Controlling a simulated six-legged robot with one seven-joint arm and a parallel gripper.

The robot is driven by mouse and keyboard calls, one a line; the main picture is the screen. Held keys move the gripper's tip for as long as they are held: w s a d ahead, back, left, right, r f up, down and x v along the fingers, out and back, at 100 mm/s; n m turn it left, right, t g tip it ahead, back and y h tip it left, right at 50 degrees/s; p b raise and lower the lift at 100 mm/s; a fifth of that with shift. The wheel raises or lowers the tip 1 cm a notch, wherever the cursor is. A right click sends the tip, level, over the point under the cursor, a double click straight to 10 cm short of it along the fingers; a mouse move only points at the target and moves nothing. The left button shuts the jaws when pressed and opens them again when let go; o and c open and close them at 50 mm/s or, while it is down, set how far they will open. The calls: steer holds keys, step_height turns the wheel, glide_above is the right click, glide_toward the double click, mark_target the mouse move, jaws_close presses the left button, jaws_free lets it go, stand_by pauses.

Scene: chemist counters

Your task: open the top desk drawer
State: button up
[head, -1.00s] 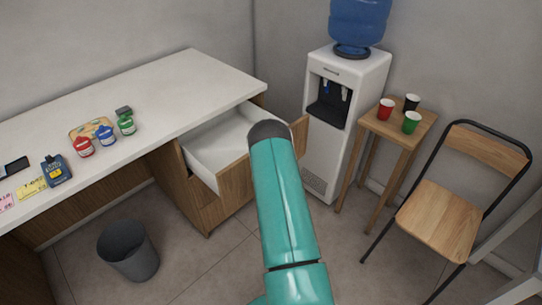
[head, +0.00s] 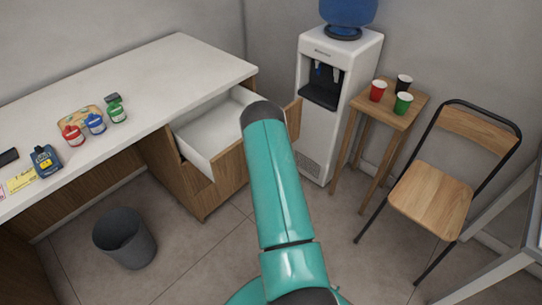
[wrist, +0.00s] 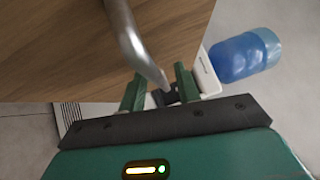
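The top desk drawer (head: 212,138) is pulled well out from under the desk top in the head view, showing its empty-looking white inside. Its wooden front (head: 231,168) is partly hidden behind my teal arm. In the wrist view the wooden front (wrist: 60,50) fills the upper left, with a curved metal handle (wrist: 133,40) on it. My gripper (wrist: 160,90) has its two green fingers apart, with the handle's lower end between them. Gaps seem to show beside the handle; contact is unclear. The gripper is hidden in the head view.
The white desk top (head: 150,85) holds several small bottles. A grey bin (head: 124,238) stands on the floor at left. A water cooler (head: 329,110), a small table (head: 396,114) with cups and a chair (head: 432,205) stand at right. Floor in front is partly clear.

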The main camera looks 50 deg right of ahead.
steer(key=v, duration=1.3)
steer(key=shift+s, duration=0.15)
